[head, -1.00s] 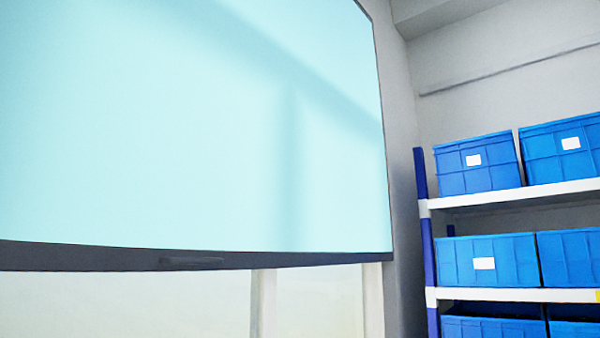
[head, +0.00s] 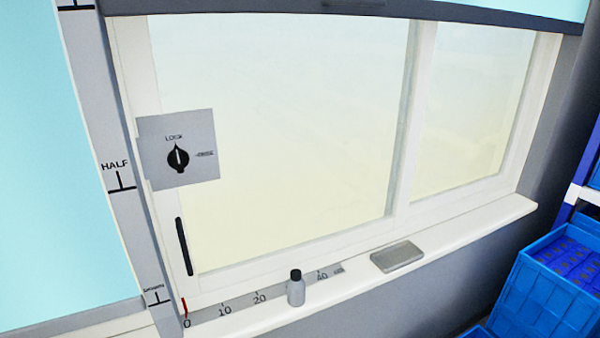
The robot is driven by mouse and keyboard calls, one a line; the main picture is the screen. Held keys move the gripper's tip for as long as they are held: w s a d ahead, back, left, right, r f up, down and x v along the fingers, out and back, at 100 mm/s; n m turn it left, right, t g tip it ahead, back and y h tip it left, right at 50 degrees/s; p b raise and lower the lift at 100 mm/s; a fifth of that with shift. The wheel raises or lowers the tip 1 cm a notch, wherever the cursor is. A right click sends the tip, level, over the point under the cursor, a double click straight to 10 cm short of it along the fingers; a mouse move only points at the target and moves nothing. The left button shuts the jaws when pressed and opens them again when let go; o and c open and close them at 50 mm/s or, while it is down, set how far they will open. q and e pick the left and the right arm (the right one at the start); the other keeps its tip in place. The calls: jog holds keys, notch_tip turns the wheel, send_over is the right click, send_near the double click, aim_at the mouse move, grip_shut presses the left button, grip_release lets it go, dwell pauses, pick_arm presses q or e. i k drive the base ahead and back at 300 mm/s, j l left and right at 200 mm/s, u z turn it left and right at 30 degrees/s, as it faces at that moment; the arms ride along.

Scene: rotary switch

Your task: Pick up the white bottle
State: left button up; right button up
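A small pale grey-white bottle (head: 296,290) with a black cap stands upright on the window sill in the head view. It is in front of a scale strip (head: 240,301) marked with numbers, between the 20 and 40 marks. Nothing touches the bottle. Neither of my grippers is in view.
A flat grey box (head: 397,257) lies on the sill (head: 460,237) right of the bottle. A rotary switch (head: 178,158) on a grey plate, labelled LOCK, is at the window's left. A black handle (head: 184,246) is below it. Blue crates (head: 550,295) stand at the lower right.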

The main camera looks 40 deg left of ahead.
aim_at(295, 285)
jog(key=u, duration=1.15)
